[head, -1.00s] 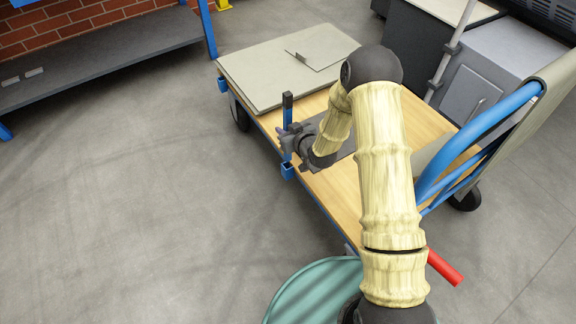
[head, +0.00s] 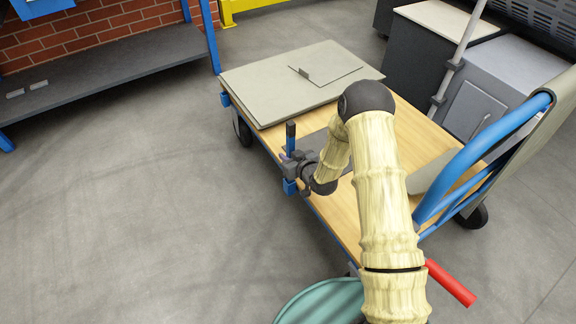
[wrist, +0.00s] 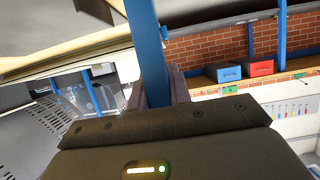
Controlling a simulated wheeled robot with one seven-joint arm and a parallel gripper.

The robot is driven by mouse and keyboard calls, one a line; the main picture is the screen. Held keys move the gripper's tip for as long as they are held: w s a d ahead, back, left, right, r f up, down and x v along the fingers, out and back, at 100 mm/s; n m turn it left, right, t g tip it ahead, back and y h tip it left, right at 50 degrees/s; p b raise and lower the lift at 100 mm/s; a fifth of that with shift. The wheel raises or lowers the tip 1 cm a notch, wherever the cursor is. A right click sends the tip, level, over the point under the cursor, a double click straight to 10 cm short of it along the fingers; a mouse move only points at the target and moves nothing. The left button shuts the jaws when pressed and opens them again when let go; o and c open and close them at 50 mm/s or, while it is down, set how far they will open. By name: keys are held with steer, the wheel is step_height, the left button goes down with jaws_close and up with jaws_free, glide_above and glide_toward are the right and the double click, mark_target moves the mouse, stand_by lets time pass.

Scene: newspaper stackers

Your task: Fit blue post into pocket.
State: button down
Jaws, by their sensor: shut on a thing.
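The blue post (head: 291,138) stands roughly upright at the near long edge of the flatbed cart, its upper end dark. My gripper (head: 289,166) is shut around it. A blue pocket (head: 290,187) on the cart's side is just below my gripper, in line with the post. The post's lower end is hidden by my gripper, so I cannot tell how deep it sits in the pocket. In the wrist view the post (wrist: 147,45) runs up from between my gripper's jaws (wrist: 155,93); the pocket does not show there.
The cart's wooden deck (head: 345,215) carries grey boards (head: 285,85) at its far end. Another blue pocket (head: 225,99) is at the far corner. A blue push handle (head: 480,150) rises at the right. Open floor (head: 130,210) lies left of the cart.

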steer(key=shift+a+f+b, duration=0.1)
steer(key=shift+f+b, duration=0.75)
steer(key=shift+f, duration=1.15)
steer(key=c, duration=1.3)
jaws_free()
steer(key=shift+r, duration=0.25)
steer(key=p+v, duration=0.4)
steer(key=v, duration=0.8)
steer(key=shift+f, duration=0.15)
